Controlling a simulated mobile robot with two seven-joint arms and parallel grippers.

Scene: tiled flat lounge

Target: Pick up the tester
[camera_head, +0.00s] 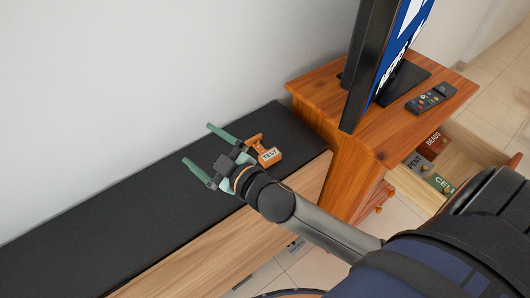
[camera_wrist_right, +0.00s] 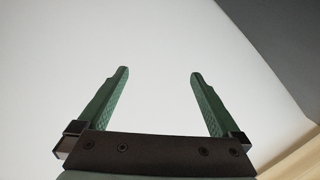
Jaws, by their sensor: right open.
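The tester (camera_head: 270,156) is a small orange device with a pale label reading "TEST". It lies on the black top of a long low bench (camera_head: 110,215), near the bench's right end. My right gripper (camera_head: 202,147) is open just left of the tester, its green fingers pointing left toward the wall, away from the tester. In the right wrist view, the open fingers (camera_wrist_right: 158,85) have only blank wall between them, and the tester is not seen there. My left gripper is not in view.
A wooden cabinet (camera_head: 345,165) stands right of the bench, with a monitor (camera_head: 365,65) and a remote (camera_head: 430,98) on top. Its open drawer (camera_head: 462,160) holds several labelled items. The bench top to the left is clear. A white wall runs behind.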

